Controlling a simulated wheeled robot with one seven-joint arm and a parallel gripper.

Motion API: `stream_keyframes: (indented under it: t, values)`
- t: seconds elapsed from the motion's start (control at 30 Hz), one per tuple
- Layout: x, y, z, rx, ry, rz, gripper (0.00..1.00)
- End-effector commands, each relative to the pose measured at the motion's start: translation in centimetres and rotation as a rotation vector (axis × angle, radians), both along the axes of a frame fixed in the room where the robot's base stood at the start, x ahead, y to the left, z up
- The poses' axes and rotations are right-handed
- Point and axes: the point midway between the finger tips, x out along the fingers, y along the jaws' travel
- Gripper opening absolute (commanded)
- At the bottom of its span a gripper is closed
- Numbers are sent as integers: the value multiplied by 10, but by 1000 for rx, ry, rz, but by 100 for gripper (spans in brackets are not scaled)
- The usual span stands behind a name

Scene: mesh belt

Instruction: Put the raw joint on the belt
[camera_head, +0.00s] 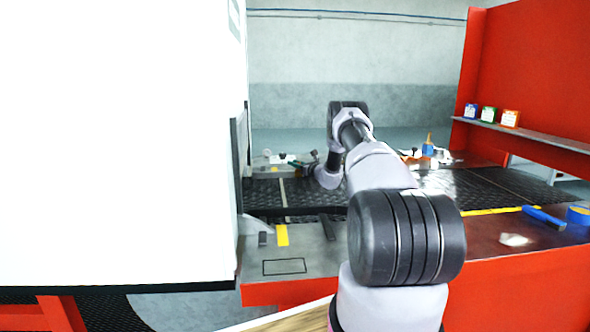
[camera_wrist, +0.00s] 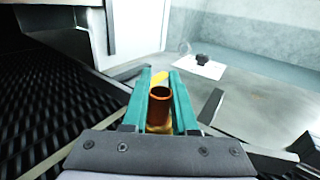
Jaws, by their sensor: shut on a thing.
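In the wrist view my gripper (camera_wrist: 161,82) has teal fingers shut on a short copper-brown tube with an open top, which looks like the raw joint (camera_wrist: 160,108). Some yellow shows at its lower end. The black mesh belt (camera_wrist: 50,120) runs along the left of the wrist view, beside the held piece. In the head view the belt (camera_head: 310,190) crosses behind my arm. My gripper (camera_head: 297,163) is small there, at the far side of the belt, pointing left; the held piece cannot be made out.
A white sheet with a black object (camera_wrist: 203,60) lies on the grey surface ahead. A white housing (camera_head: 120,140) stands at the left. A blue-handled tool (camera_head: 543,217) and blue tape (camera_head: 579,214) lie at the right, below a shelf with small boxes (camera_head: 489,115).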

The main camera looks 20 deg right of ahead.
Motion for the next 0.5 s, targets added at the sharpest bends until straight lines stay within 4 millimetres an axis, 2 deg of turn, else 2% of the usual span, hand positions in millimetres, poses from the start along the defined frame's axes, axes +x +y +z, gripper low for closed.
stream_keyframes:
  t: [0.03,0.1,0.47,0.5]
  values:
    - [0,0,-10,0,2,0,0]
    - [0,0,-17,-1,1,0,0]
    - [0,0,-22,-1,0,0,0]
    - [0,0,-22,-1,1,0,34]
